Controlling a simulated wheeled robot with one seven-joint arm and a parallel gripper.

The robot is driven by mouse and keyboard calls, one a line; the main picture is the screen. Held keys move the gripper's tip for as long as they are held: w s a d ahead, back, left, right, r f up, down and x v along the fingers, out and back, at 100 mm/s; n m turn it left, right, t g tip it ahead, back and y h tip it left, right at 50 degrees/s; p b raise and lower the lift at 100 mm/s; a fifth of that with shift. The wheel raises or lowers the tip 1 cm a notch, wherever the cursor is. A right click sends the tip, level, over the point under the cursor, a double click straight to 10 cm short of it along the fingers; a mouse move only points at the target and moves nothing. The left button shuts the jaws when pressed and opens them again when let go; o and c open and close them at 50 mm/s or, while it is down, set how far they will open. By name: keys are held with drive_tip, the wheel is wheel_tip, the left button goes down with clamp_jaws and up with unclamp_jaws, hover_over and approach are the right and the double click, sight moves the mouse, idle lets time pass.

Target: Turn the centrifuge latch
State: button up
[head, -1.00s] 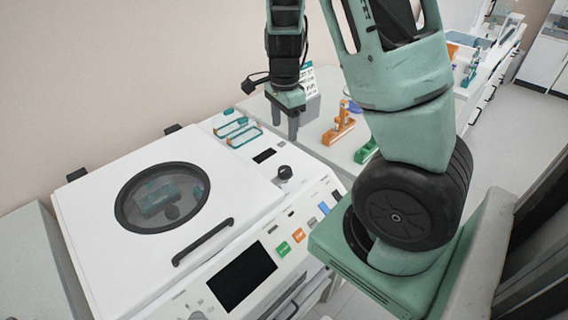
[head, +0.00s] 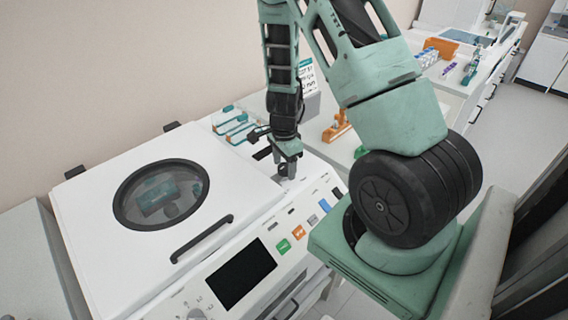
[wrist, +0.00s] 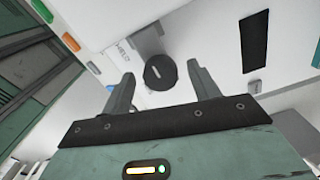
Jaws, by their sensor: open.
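The centrifuge (head: 100,212) is a white machine with a closed lid, a round window and a dark handle. Its latch is a round black knob (wrist: 160,72) with a light mark, on the white top panel. In the wrist view the knob lies between and just beyond my fingertips, with a gap on both sides. My gripper (wrist: 160,80) is open and empty. In the head view my gripper (head: 288,172) points down over the knob and hides it. I cannot tell the exact height of the fingertips.
The dark screen (head: 242,275) and coloured buttons (head: 298,231) lie on the front panel. Teal-edged racks (head: 236,128) stand behind the gripper. An orange holder (head: 338,128) is on the bench to the right. The closed lid's handle (head: 202,240) stands to the left.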

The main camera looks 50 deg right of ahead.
drive_tip(key=c, duration=1)
drive_tip(key=shift+n, duration=0.3)
drive_tip(key=n+b, duration=0.2)
drive_tip(key=n, duration=0.1)
drive_tip(key=shift+n, duration=0.3)
drive_tip(key=n+b, duration=0.1)
drive_tip(key=n, duration=0.3)
drive_tip(key=shift+n+b, duration=0.3)
drive_tip(key=n+b, duration=0.1)
drive_tip(key=n, duration=0.3)
drive_tip(key=shift+n, duration=0.3)
drive_tip(key=shift+s+n+b, duration=0.1)
drive_tip(key=shift+n+b, duration=0.35)
drive_tip(key=shift+n, duration=1.75)
